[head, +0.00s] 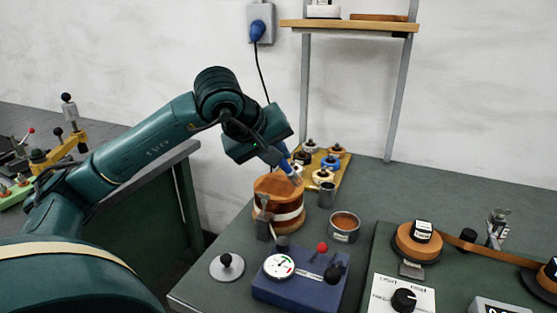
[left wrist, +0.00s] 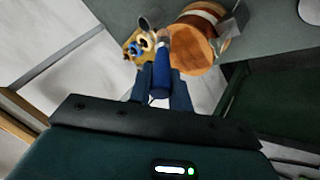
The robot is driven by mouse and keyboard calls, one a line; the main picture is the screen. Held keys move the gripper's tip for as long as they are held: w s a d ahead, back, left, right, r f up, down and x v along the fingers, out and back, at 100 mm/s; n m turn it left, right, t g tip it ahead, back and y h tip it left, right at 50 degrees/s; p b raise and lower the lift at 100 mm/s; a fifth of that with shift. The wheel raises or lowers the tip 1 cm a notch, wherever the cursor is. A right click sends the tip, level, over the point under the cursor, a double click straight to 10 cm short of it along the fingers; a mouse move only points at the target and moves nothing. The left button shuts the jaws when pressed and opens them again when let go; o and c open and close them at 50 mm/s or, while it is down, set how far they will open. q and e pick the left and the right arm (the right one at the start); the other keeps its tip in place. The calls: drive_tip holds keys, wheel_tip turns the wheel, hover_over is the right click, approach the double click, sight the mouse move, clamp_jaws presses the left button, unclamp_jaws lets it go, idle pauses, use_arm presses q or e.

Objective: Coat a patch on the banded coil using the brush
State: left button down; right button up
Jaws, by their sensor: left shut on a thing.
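The banded coil (head: 272,190) is a copper-brown drum with a pale band, standing on the table in the head view. It also shows in the left wrist view (left wrist: 190,52), with its flat top facing the camera. My left gripper (head: 276,156) is above the coil and shut on the brush (head: 285,164). The brush has a blue handle (left wrist: 162,72) and points down, its tip over or beside the coil's upper right edge. I cannot tell whether the tip touches the coil. A metal cup of brown liquid (head: 345,222) stands right of the coil. My right gripper is not in view.
A yellow tray (head: 345,176) with several small spools lies behind the coil, with a small dark cup (head: 327,194) nearby. A blue gauge box (head: 296,285) and a round black-knobbed base (head: 227,266) stand in front. A foil-spool machine (head: 412,244) is at right.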

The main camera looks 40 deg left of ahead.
use_arm(q)
drive_tip(key=shift+s+a+r+p, duration=0.1)
drive_tip(key=shift+a+r+p, duration=0.1)
drive_tip(key=shift+r+p, duration=0.8)
drive_tip(key=shift+r, duration=0.65)
drive_tip(key=shift+r+p, duration=0.5)
drive_tip(key=shift+r, duration=0.25)
drive_tip(key=shift+d+r+p, duration=0.1)
drive_tip(key=shift+r+p, duration=0.2)
drive_tip(key=shift+r, duration=0.15)
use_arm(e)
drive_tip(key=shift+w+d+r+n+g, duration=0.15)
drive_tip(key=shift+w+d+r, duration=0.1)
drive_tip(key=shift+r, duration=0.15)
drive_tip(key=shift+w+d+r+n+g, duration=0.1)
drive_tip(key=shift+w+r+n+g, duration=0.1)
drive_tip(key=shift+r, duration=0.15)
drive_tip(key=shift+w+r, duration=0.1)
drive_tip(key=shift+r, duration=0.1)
